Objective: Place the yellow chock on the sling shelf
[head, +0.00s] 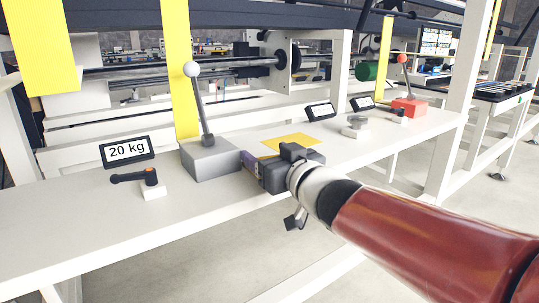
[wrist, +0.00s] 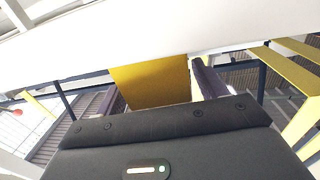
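My gripper (head: 250,163) is low over the front edge of the long white shelf (head: 75,220), just right of a grey lever box. In the head view, the near finger and gripper body hide whatever is between the fingers. A flat yellow patch (head: 292,142) lies on the white shelf behind my gripper. I cannot tell whether the sling shelf is this shelf.
The grey box (head: 212,159) carries an upright lever with a white ball. A "20 kg" sign (head: 127,151) and a black clamp handle (head: 133,177) stand left. Metal discs (head: 355,127) and a red lever box (head: 409,107) stand right. Yellow strips (head: 180,70) hang behind. The shelf's left front is clear.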

